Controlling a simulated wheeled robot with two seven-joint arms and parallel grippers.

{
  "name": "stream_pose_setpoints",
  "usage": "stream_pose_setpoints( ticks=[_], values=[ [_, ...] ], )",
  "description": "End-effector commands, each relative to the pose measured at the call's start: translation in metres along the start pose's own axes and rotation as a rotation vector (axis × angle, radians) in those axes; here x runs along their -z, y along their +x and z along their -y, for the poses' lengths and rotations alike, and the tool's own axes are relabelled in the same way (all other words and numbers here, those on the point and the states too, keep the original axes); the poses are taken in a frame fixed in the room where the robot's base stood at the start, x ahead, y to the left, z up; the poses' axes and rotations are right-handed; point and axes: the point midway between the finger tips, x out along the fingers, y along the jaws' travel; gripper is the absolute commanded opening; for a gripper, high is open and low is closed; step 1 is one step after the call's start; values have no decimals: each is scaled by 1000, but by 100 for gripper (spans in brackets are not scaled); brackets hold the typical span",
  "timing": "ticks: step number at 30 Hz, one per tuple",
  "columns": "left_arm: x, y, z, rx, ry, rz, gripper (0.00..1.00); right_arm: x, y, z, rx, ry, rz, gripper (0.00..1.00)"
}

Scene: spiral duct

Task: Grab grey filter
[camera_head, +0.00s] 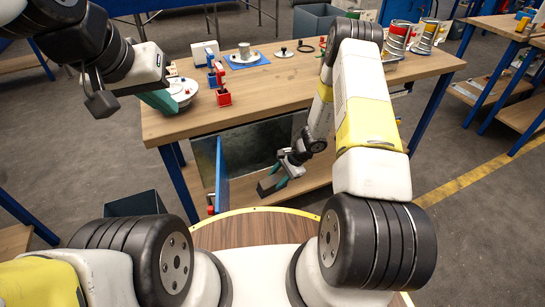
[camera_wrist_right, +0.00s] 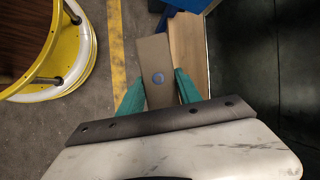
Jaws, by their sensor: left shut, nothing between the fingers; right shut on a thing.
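A flat grey-brown rectangular piece with a small blue-grey disc on it, which looks like the grey filter (camera_wrist_right: 153,55), lies between the teal fingers of my right gripper (camera_wrist_right: 158,92) in the right wrist view. The fingers are shut on its two sides. In the head view my right gripper (camera_head: 273,182) reaches down in front of the table, near its lower shelf. My left gripper (camera_head: 160,102) is shut and empty above the left end of the table, beside a white round part (camera_head: 183,91).
The wooden table (camera_head: 290,97) carries red and blue clamp-like parts (camera_head: 222,92), a metal part on a blue cloth (camera_head: 247,54) and red-and-silver cylinders (camera_head: 397,38). The wooden lower shelf (camera_head: 317,175) is close by.

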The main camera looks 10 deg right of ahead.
Motion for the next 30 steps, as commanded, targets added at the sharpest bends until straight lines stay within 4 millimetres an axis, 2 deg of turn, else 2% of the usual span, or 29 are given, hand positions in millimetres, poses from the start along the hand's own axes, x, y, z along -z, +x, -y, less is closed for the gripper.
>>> stream_pose_setpoints(
  ticks=[15,25,28,30],
  values=[
    [0,0,0,0,0,0,0,-1,1,1,-289,132,43,0],
    [0,0,0,0,0,0,0,-1,-1,1,-301,138,45,0],
    [0,0,0,0,0,0,0,-7,-12,7,-321,81,54,0],
    [0,0,0,0,0,0,0,-16,-32,13,-359,-12,70,0]
  ],
)
